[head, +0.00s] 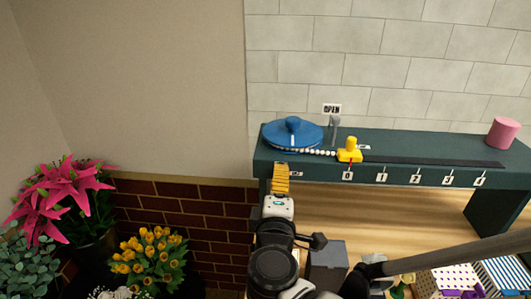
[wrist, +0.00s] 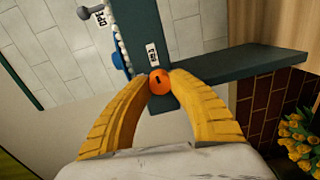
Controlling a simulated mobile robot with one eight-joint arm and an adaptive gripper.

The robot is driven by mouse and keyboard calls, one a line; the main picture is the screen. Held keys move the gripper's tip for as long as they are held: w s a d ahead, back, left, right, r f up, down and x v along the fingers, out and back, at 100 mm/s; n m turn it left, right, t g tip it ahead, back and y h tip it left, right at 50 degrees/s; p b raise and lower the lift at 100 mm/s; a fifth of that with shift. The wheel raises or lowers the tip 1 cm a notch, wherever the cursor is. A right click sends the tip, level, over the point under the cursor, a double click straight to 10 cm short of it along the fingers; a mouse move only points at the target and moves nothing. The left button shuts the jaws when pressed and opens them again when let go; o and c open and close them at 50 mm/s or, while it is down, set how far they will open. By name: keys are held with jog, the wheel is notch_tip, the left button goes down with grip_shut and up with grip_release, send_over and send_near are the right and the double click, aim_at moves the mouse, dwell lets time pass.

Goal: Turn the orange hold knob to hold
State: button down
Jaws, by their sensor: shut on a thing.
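The orange hold knob (wrist: 159,82) is on the dark green bench's front face in the wrist view, with a short dark mark on it. My gripper (wrist: 160,75) has its two yellow fingers shut on the knob, one at each side. A small white label (wrist: 152,54) sits beside the knob; its print is too small to read surely. In the head view my gripper (head: 281,168) reaches the left front end of the bench (head: 420,148), and its fingers hide the knob.
On the bench are a blue disc (head: 292,133), a bead chain (head: 318,152), a yellow slider (head: 349,152) by the 0 mark and a pink cylinder (head: 502,133). A grey lever (head: 334,128) stands under an OPEN sign (head: 331,108). Pink lilies (head: 75,185) and yellow tulips (head: 148,255) stand left.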

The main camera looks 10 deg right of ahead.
jog(key=shift+m, duration=0.6)
jog(key=c, duration=1.1)
grip_release()
jog(key=shift+c, duration=0.2)
jog(key=f+v, duration=0.1)
jog(key=v, duration=1.1)
jog(key=shift+r, duration=0.45)
